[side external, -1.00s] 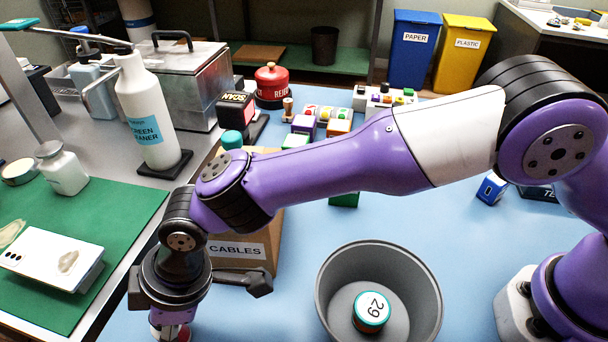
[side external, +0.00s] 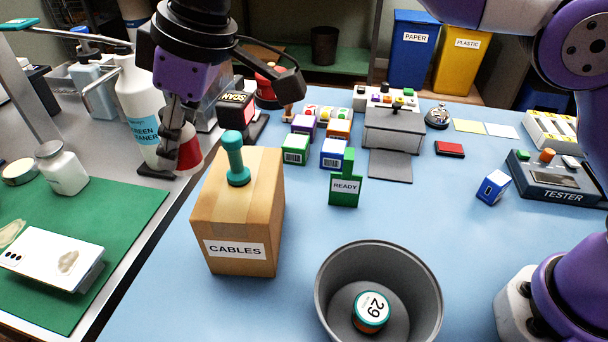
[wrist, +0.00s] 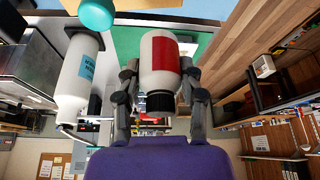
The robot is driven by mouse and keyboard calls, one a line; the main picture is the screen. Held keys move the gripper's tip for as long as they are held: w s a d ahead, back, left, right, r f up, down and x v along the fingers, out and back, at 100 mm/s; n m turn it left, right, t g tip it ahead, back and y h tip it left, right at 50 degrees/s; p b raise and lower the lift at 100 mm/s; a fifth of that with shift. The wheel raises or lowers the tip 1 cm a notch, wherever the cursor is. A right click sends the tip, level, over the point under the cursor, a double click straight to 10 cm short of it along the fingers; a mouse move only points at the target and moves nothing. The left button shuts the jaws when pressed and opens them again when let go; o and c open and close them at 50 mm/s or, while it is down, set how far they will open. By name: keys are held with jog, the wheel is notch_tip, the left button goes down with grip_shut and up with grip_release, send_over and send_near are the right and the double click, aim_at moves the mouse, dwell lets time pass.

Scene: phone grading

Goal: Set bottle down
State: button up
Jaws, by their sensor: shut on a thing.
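My gripper (side external: 178,135) points down at the back left, above and behind the cardboard box. It is shut on a white bottle with a red label (side external: 190,154), partly hidden by the fingers in the side view. In the wrist view, the bottle (wrist: 159,60) sits between the two fingers (wrist: 160,92), its black cap (wrist: 160,102) toward my palm. The bottle looks upright and held up in the air.
The CABLES box (side external: 243,225) with a teal peg (side external: 236,160) on top stands close by. A tall screen cleaner bottle (side external: 140,95) is just behind my gripper. The green mat (side external: 120,215) holds a phone (side external: 52,258) and a white jar (side external: 62,170). A grey bin (side external: 327,285) stands in front.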

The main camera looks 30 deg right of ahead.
jog(key=w+d+f+m+t+h, duration=0.1)
jog(key=w+d+m, duration=0.2)
jog(key=d, duration=0.6)
jog(key=w+d+m+h, duration=0.1)
jog(key=w+d+m, duration=0.2)
jog(key=d, duration=0.5)
jog(key=s+d+f+m+h, duration=0.15)
jog(key=d+f, duration=0.25)
jog(key=d, duration=0.5)
jog(key=s+d+f+m, duration=0.3)
jog(key=d, duration=0.5)
jog(key=shift+t, duration=0.4)
jog(key=f, duration=1)
jog(key=shift+s+d+f, duration=0.1)
jog(key=shift+s+d, duration=0.05)
jog(key=shift+s, duration=0.05)
jog(key=shift+f, duration=0.1)
jog(key=o, duration=1.2)
jog(key=shift+c, duration=0.2)
